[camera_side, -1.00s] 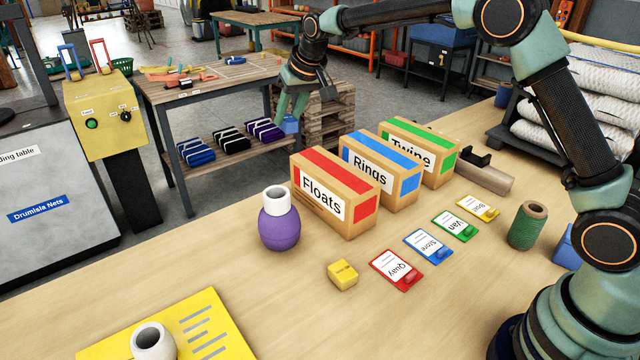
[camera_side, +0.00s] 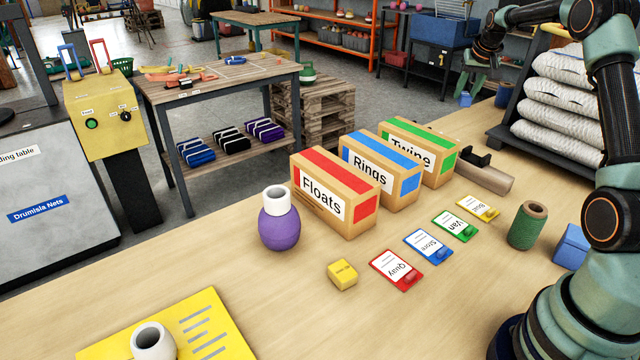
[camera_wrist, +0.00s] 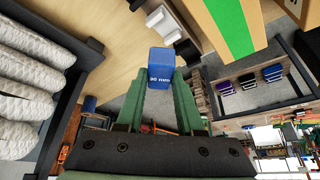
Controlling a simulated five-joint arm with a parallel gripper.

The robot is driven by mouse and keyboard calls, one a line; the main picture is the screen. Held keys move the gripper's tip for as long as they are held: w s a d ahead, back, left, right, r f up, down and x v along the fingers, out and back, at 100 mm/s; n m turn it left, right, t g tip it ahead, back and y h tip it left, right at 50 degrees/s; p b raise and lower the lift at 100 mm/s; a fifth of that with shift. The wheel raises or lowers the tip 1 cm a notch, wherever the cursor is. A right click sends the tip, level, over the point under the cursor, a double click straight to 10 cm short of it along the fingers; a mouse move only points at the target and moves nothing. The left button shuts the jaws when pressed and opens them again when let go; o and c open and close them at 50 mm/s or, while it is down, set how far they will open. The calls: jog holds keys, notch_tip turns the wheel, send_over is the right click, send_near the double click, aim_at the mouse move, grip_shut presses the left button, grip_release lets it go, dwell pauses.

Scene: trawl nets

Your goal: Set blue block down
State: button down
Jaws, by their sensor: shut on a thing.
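My gripper (camera_side: 470,84) is shut on a small blue block (camera_side: 465,98), off beyond the bench's far edge in the side view. In the wrist view the block (camera_wrist: 160,66) sits between the tips of my two green fingers (camera_wrist: 160,82), with printed lettering on its face. It is held in the air, with nothing seen touching it from below. Another blue block (camera_side: 571,246) rests on the bench at the right, partly hidden by my arm.
Floats (camera_side: 325,200), Rings (camera_side: 380,176) and Twine (camera_side: 420,155) boxes stand in a row. Coloured cards (camera_side: 430,243), a yellow block (camera_side: 342,274), green twine spool (camera_side: 527,226) and purple float (camera_side: 279,225) lie around. Sacks are stacked at right (camera_side: 560,100).

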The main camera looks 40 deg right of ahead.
jog(key=s+d+m+g+h, duration=0.1)
jog(key=s+d+m, duration=0.2)
jog(key=s+d, duration=0.9)
jog(key=f, duration=0.6)
jog(key=s+f, duration=0.1)
jog(key=f, duration=1.3)
jog(key=shift+s+a, duration=0.15)
jog(key=shift+s, duration=0.15)
jog(key=shift+f, duration=0.15)
jog(key=c, duration=0.5)
grip_release()
jog(key=shift+c, duration=0.2)
